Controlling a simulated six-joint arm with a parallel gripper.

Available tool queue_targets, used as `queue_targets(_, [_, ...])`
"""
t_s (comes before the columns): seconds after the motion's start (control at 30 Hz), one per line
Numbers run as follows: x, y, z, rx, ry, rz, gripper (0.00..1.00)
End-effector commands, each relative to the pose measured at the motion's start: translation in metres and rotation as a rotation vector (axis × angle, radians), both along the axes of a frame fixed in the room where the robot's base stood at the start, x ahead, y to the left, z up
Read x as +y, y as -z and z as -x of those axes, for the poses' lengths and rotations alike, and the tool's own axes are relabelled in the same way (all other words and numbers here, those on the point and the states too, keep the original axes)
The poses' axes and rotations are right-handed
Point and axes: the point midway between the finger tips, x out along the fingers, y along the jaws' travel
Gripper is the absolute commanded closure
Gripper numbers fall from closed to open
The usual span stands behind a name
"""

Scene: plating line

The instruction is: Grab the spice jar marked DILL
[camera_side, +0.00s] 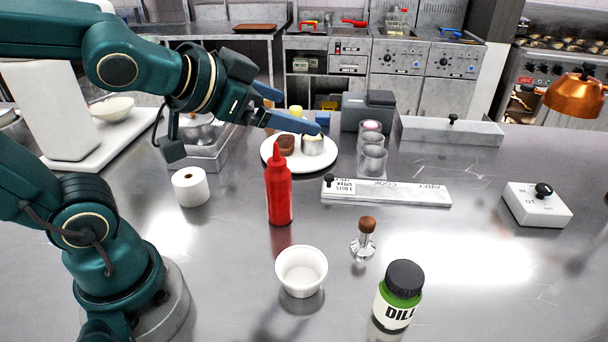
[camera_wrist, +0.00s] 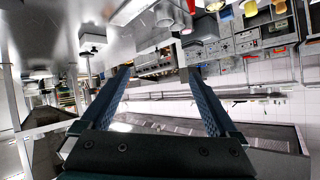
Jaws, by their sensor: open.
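The spice jar (camera_side: 398,297) stands upright on the steel counter (camera_side: 230,255) at the front right of the side view. It has a black lid, a green band and a white label reading DILL. My gripper (camera_side: 297,112) is raised at the upper left of the side view, above the plate and far from the jar. Its two blue fingers are apart and nothing shows between them. In the wrist view my gripper (camera_wrist: 165,85) is also open and empty. I cannot make out the jar in the wrist view.
A red squeeze bottle (camera_side: 279,190), a white ramekin (camera_side: 301,270) and a tamper (camera_side: 364,240) stand left of the jar. A white plate (camera_side: 325,160) bears small items. The front right is clear.

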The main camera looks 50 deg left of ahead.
Motion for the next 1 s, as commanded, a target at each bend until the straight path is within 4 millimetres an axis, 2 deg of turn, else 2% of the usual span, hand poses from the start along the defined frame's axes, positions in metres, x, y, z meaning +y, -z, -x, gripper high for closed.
queue_targets(0.03, [-0.005,-0.005,-0.018,-0.052,0.052,-0.039,0.05])
queue_targets(0.1, [-0.017,-0.011,-0.039,-0.126,0.145,-0.082,0.05])
queue_targets(0.2, [-0.044,-0.010,-0.063,-0.208,0.314,-0.119,0.05])
queue_targets(0.33, [-0.087,0.008,-0.075,-0.256,0.558,-0.106,0.05])
queue_targets(0.47, [-0.127,0.039,-0.069,-0.249,0.797,-0.030,0.05])
queue_targets(0.63, [-0.162,0.085,-0.041,-0.176,1.049,0.128,0.05])
queue_targets(0.8, [-0.173,0.125,-0.018,-0.069,1.150,0.236,0.05])
queue_targets(1.0, [-0.174,0.148,-0.012,0.001,1.142,0.276,0.05])
